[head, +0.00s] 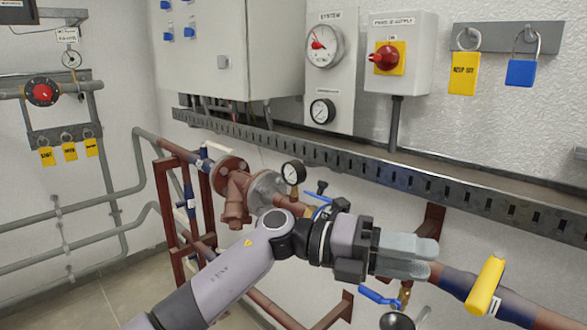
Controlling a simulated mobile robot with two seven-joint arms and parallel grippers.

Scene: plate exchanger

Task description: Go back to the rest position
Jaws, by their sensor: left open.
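My left arm reaches in from the bottom left, and its gripper (432,258) is in front of the pipework at lower right. Its grey fingers point right and are open, with a narrow gap between them; I see nothing held in it. A yellow tag-like piece (486,286) sits on the pipe just right of the fingertips, apart from them. A blue valve handle (380,296) is just below the gripper. My right gripper is not in view.
A red-brown pipe (520,308) and valve body (236,198) run behind my arm. A slotted metal cable tray (400,178) crosses the wall above the gripper. A red rotary switch (385,58), a blue padlock (521,73) and a yellow tag (464,74) are higher up.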

